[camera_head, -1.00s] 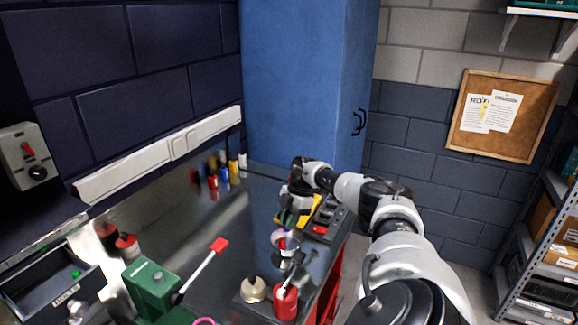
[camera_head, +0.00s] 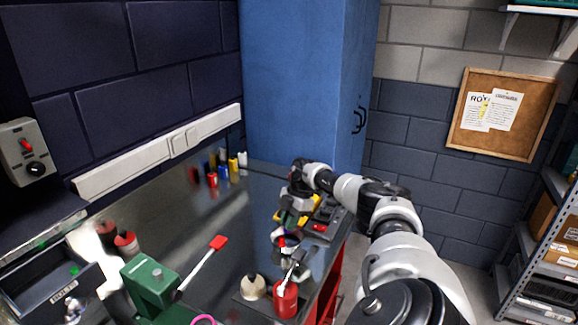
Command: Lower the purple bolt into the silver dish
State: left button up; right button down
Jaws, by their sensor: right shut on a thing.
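My right gripper (camera_head: 287,220) points down over the right part of the metal bench, just above a small round silver dish (camera_head: 292,241). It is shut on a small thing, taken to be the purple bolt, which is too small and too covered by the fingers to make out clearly. I cannot tell whether the bolt touches the dish. A small red spot shows at the dish, partly hidden. My left gripper is not in view.
A green vise (camera_head: 151,283) with a red-ended handle (camera_head: 218,242) is to the left. A black-and-yellow case (camera_head: 325,215) lies right of the gripper. The bench middle is clear.

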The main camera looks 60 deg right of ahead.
jog(key=shift+f+b, duration=0.3)
jog(key=shift+f, duration=0.2)
jog(key=c, duration=1)
grip_release()
jog(key=shift+c, duration=0.2)
jog(key=shift+r, duration=0.15)
jog(key=shift+d+r, duration=0.2)
jog(key=shift+r, duration=0.1)
jog(key=b+v, duration=0.2)
jog(key=v, duration=0.8)
jog(key=shift+r, duration=0.1)
